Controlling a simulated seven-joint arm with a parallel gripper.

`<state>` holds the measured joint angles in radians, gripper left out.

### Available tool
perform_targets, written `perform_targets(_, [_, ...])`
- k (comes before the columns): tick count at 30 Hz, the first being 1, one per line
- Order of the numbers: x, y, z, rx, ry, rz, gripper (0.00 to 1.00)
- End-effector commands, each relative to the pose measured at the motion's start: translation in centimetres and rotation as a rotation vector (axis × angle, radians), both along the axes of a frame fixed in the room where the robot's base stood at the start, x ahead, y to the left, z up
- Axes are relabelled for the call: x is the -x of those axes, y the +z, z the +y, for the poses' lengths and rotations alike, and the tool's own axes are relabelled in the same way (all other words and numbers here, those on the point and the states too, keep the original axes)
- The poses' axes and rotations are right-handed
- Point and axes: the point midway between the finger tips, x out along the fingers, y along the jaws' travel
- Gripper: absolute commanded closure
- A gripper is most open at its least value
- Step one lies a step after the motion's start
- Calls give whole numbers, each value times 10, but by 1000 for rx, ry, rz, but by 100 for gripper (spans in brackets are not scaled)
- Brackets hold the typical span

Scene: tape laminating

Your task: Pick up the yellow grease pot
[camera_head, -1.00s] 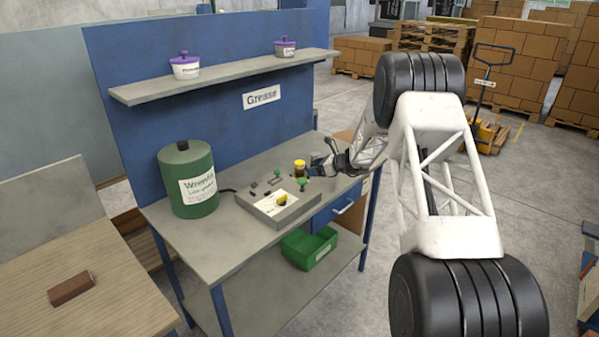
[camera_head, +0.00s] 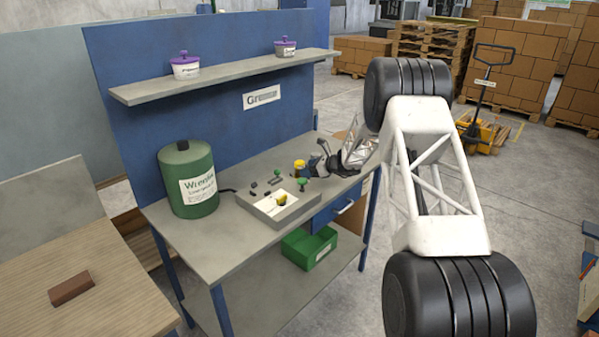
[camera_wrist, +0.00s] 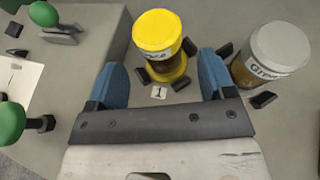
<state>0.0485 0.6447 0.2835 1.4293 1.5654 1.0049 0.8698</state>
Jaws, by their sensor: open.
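The yellow grease pot (camera_wrist: 157,45), with a yellow lid and a label, stands on the bench among small black corner blocks, near a tag marked 1. In the head view the pot (camera_head: 299,168) is small, at the right part of the bench. My gripper (camera_wrist: 160,75) is open, its two blue fingers apart, with the pot just ahead of and partly between the fingertips. I cannot tell whether either finger touches it. In the head view my gripper (camera_head: 318,165) is beside the pot on its right, low over the bench.
A grey-lidded pot (camera_wrist: 272,55) stands close to the right finger. Green-knobbed clamps (camera_wrist: 12,122) are at the left, on the grey fixture (camera_head: 278,212). A green canister (camera_head: 188,180) stands at the bench's left. A shelf (camera_head: 225,76) with purple-lidded pots runs above the bench.

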Motion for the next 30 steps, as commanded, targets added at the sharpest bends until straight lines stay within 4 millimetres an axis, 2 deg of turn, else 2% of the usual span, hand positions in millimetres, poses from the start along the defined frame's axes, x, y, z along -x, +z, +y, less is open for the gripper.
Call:
perform_targets(13, [-19, -17, 35, -1, 1, 1, 24])
perform_targets(30, [-21, -18, 38, 0, 0, 0, 24])
